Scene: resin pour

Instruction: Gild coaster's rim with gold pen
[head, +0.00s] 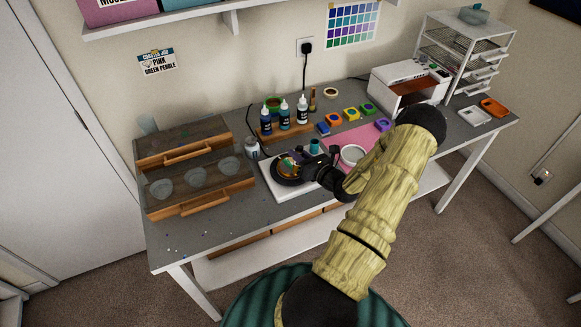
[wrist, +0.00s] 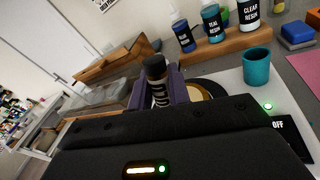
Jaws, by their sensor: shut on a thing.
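My gripper (wrist: 158,92) is shut on a dark, upright pen with a black cap and a pale-lettered label, taken to be the gold pen (wrist: 156,70). Its lower end is hidden behind the gripper body. Just beyond it, a round pale and gold-brown edge, apparently the coaster (wrist: 206,87), shows partly in the wrist view. In the head view the coaster (head: 288,163) lies on a round black stand (head: 283,180) on a white board. My gripper (head: 318,170) is beside it, dark and small there. I cannot tell whether the pen tip touches the rim.
A teal cup (head: 314,146) stands close behind the gripper. Resin bottles (head: 284,115) stand in a wooden rack behind. A white cup (head: 353,155) sits on the pink mat (head: 335,142) to the right.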

